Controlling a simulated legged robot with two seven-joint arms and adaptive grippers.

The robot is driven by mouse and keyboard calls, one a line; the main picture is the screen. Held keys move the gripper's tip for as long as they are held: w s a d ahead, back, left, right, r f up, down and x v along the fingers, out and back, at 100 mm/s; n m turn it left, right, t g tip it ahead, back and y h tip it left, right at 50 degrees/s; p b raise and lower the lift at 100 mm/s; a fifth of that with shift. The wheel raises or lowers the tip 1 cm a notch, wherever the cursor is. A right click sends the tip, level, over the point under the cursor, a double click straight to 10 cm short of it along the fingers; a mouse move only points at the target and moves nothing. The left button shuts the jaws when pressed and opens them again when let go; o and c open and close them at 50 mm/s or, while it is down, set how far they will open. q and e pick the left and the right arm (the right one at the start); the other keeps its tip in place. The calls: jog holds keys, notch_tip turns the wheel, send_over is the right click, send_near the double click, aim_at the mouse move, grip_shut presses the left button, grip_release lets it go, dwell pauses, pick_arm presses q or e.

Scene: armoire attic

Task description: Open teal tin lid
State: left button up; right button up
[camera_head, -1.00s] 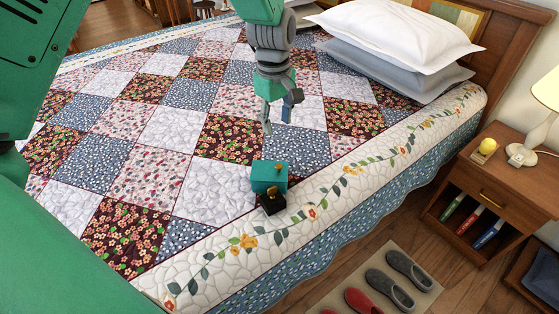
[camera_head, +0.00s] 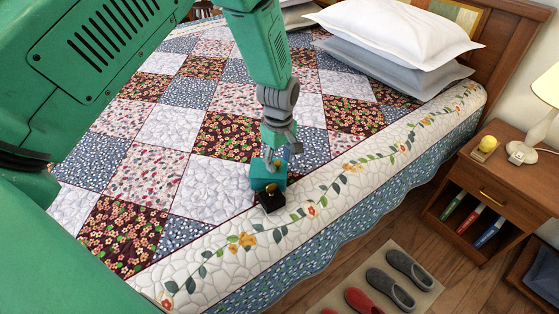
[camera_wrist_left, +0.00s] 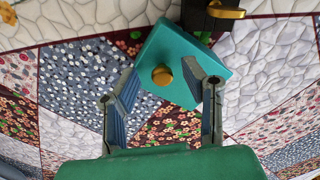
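The teal tin (camera_head: 265,182) sits on the quilt near the bed's side edge. In the left wrist view, its teal lid (camera_wrist_left: 185,45) shows a round gold knob (camera_wrist_left: 162,75) on top. My left gripper (camera_head: 275,162) is right over the tin. In the left wrist view, my left gripper (camera_wrist_left: 160,66) is open, with one finger on each side of the knob and a gap to it. The right finger overlaps the lid in the picture; I cannot tell whether it touches. My right gripper is not in view.
A small black object (camera_head: 271,202) with a gold part (camera_wrist_left: 225,12) lies close beside the tin. The patchwork quilt (camera_head: 170,125) is clear around them. Pillows (camera_head: 395,35) lie at the bed's head. A nightstand (camera_head: 505,190) stands at the right.

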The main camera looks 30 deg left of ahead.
pick_arm(q)
jog(key=shift+a+f, duration=0.15)
jog(key=shift+a, duration=0.05)
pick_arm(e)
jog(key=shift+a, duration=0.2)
pick_arm(q)
jog(key=shift+a, duration=0.15)
grip_shut()
